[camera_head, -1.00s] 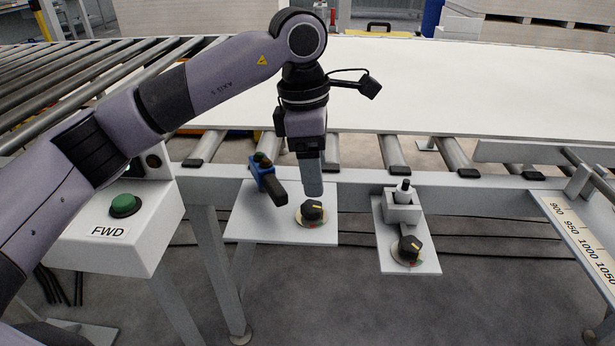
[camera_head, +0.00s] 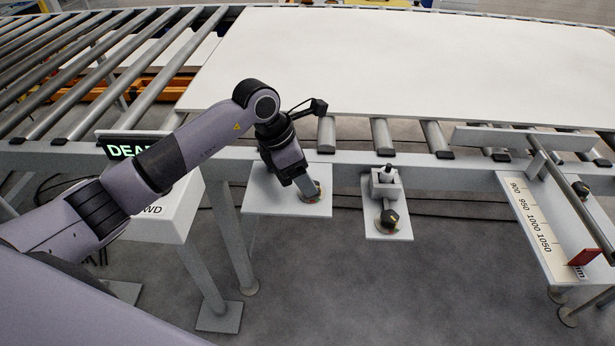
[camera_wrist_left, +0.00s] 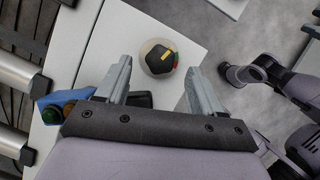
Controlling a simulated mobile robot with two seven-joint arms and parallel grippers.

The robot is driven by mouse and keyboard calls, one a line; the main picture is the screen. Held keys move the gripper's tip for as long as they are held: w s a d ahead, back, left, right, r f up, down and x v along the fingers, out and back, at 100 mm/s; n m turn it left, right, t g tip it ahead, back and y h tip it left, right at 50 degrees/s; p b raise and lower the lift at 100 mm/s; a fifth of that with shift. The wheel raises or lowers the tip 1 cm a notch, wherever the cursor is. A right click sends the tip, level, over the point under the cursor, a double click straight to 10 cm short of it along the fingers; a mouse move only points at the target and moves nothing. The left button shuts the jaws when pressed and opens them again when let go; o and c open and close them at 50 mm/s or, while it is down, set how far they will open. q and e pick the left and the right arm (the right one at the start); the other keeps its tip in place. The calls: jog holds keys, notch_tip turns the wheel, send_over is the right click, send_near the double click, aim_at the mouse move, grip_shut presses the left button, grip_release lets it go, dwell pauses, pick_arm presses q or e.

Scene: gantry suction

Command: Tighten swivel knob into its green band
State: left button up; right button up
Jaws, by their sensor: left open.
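My left gripper (camera_head: 308,193) reaches down over the left white plate (camera_head: 262,200), and its arm hides most of the knob there. In the left wrist view that knob (camera_wrist_left: 158,56) is black with a yellow pointer, on a pale disc. A short green and red band (camera_wrist_left: 176,62) lies at the disc's right edge. The pointer lies to the upper right, near the band. The open left fingers (camera_wrist_left: 159,68) stand on either side of the knob, apart from it in this view; the height gap cannot be told.
A second plate (camera_head: 372,229) to the right carries a similar black knob (camera_head: 388,218) and a grey block (camera_head: 385,184). A blue fitting (camera_wrist_left: 62,98) lies close beside the left finger. The FWD box (camera_head: 180,215) stands left; a large white board (camera_head: 400,65) lies on the rollers.

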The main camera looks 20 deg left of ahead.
pick_arm(q)
jog(key=shift+x, duration=1.4)
pick_arm(e)
jog(key=shift+a+r, duration=0.1)
jog(key=shift+r, duration=0.1)
pick_arm(q)
jog(key=c, duration=1.1)
jog(key=shift+o, duration=0.2)
jog(key=m+b, duration=0.1)
jog(key=b, duration=0.1)
jog(key=m+g+b, duration=0.1)
jog(key=shift+w+a+f+m+b, duration=0.15)
jog(key=shift+f+m+b, duration=0.05)
jog(key=shift+m+b, duration=0.6)
jog(key=shift+b, duration=0.1)
jog(key=shift+r+m+g+h+b, duration=0.15)
jog(key=shift+m+g+h+b, duration=0.2)
jog(key=shift+m+b, duration=0.25)
jog(key=shift+r, duration=0.15)
pick_arm(e)
jog(key=f, duration=0.3)
jog(key=a+f, duration=0.1)
jog(key=shift+w+f, duration=0.2)
jog(key=shift+w, duration=0.1)
